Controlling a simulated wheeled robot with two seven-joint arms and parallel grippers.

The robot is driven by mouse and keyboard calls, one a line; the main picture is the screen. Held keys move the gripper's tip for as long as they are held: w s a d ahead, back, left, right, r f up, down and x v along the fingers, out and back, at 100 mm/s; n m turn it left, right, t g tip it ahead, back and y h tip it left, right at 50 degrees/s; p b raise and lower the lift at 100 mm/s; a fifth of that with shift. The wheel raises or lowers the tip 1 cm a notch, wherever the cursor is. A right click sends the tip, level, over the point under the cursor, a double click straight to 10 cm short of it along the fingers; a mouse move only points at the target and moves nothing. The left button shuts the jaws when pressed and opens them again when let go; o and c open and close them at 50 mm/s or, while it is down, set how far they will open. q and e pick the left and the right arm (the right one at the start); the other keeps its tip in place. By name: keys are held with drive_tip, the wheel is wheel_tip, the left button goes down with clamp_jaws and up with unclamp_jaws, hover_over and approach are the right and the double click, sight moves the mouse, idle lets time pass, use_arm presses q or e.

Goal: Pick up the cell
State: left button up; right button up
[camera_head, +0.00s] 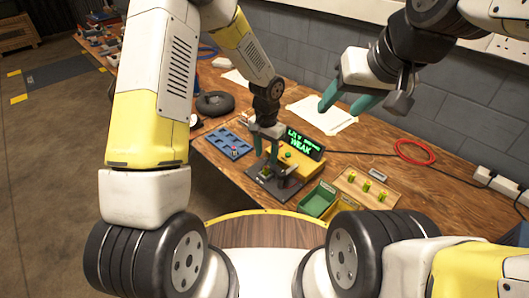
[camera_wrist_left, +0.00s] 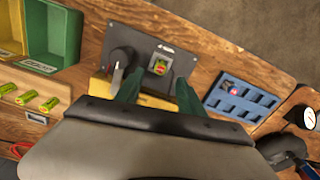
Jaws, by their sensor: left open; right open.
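A small yellow-green cell (camera_wrist_left: 160,65) sits in the square pit of a dark charger plate (camera_wrist_left: 195,50), seen in the left wrist view. In the head view the plate (camera_head: 257,186) stands before a yellow box (camera_head: 303,164) with a green-lit display (camera_head: 305,141) that seems to read "WEAK". My left gripper (camera_head: 266,154) is open above the plate. In the left wrist view its teal fingers (camera_wrist_left: 159,92) are apart and empty, just short of the pit. My right gripper (camera_head: 347,101) is open and empty, high over white paper.
A green bin (camera_head: 318,200) and a yellow bin stand in front. A blue tray (camera_head: 222,138) holding one small item is at left. A red cable ring (camera_head: 415,152) lies far right.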

sight(266, 167)
use_arm(q)
wheel_tip(266, 167, down, 6)
drive_tip(key=shift+f, duration=0.1)
clamp_jaws()
idle(0.4)
